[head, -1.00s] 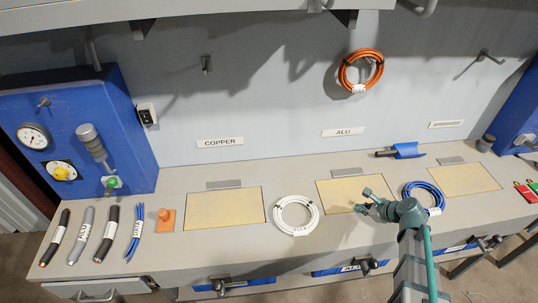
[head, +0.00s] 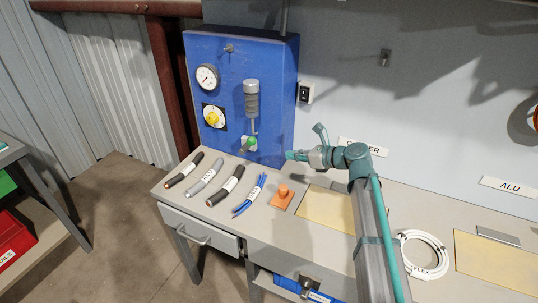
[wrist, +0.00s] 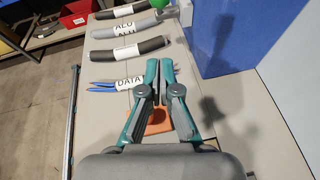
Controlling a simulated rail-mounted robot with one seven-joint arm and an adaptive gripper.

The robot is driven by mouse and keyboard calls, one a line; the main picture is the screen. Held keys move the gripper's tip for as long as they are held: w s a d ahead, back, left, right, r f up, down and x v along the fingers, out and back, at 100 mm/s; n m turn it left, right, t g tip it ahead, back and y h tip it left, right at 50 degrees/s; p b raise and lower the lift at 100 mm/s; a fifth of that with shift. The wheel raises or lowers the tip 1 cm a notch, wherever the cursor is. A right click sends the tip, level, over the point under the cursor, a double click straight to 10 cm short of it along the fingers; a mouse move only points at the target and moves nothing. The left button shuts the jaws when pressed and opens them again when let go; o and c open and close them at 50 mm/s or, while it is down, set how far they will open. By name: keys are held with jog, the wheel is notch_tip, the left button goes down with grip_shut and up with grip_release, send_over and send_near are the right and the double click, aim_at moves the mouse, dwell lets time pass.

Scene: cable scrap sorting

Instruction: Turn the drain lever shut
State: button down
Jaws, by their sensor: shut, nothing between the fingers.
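A blue panel (head: 228,75) stands at the back left of the bench. A grey cylinder (head: 251,98) is mounted on it, with a small green-topped fitting (head: 251,142) below. The fitting may be the drain lever; its handle is too small to read. A bit of green (wrist: 170,3) shows at the top edge of the wrist view. My gripper (head: 290,155) is shut and empty, to the right of the fitting and apart from it. In the wrist view its fingertips (wrist: 160,64) meet above the bench.
Several cable pieces (head: 224,186) lie in front of the panel. An orange block (head: 282,197) sits beside them, partly under my fingers in the wrist view (wrist: 157,122). A gauge (head: 207,77) and yellow knob (head: 213,117) are on the panel. A white cable coil (head: 422,255) lies right.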

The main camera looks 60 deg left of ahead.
aim_at(249, 144)
jog(key=a+r+p+x, duration=0.1)
jog(key=r+p+x, duration=0.1)
jog(key=x, duration=1)
jog(key=shift+a+r+p, duration=0.2)
jog(key=shift+r+p, duration=0.05)
jog(key=shift+p, duration=0.3)
jog(key=shift+s+a+r+t+h+p, duration=0.15)
jog(key=shift+r+t+h+p, duration=0.2)
jog(key=shift+p, duration=0.65)
